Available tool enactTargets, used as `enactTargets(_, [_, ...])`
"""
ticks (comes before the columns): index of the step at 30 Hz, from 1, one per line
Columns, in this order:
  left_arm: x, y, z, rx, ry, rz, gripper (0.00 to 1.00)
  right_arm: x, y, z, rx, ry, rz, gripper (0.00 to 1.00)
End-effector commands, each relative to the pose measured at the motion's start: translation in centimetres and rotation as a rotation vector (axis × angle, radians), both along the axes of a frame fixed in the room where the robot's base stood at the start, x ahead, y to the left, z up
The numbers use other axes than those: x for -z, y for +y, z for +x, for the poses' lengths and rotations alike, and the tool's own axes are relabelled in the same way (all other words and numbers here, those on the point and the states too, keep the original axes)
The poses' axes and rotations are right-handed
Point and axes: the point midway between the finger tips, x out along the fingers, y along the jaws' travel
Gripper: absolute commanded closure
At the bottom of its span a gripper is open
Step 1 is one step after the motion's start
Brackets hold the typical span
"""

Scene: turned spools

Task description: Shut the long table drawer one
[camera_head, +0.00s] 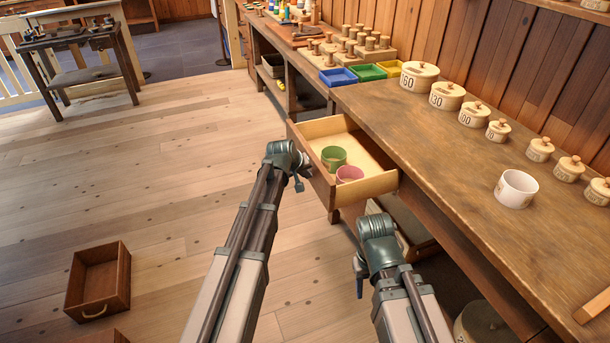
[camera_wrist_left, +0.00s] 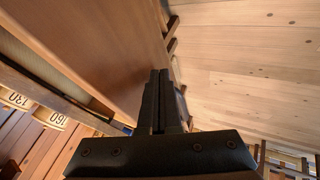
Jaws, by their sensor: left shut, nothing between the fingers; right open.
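The long table drawer (camera_head: 376,186) stands pulled out from under the long wooden table (camera_head: 440,140). A green mug (camera_head: 333,157) and a pink mug (camera_head: 349,174) are inside it. My left gripper (camera_head: 299,183) is by the outer side of the drawer's front panel. In the left wrist view the left gripper (camera_wrist_left: 162,100) is shut and empty, beside a brown wooden panel (camera_wrist_left: 100,40) that looks like the drawer front. I cannot tell whether they touch. My right gripper (camera_head: 359,276) is open, low beside the table, its fingers mostly hidden.
On the table are several numbered round lidded pots (camera_head: 447,96) and a white mug (camera_head: 516,188). Blue, green and yellow trays (camera_head: 367,72) are further back. A loose wooden box (camera_head: 98,281) lies on the floor at left.

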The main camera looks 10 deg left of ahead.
Motion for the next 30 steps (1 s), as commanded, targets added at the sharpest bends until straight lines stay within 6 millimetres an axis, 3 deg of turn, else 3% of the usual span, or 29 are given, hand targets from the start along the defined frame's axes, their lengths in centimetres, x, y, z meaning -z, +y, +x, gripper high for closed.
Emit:
enactTargets(5, [0.0, -0.2, 0.2, 0.001, 0.0, 0.001, 1.0, 0.0, 0.0, 0.0, 0.0, 0.0, 0.0, 0.5])
enactTargets(11, [0.0, -2.3, 1.7, 0.004, -0.001, 0.0, 1.0, 0.0, 0.0, 0.0, 0.0, 0.0, 0.0, 0.5])
enactTargets(30, [0.0, -15.0, 10.3, 0.004, -0.001, 0.0, 1.0, 0.0, 0.0, 0.0, 0.0, 0.0, 0.0, 0.5])
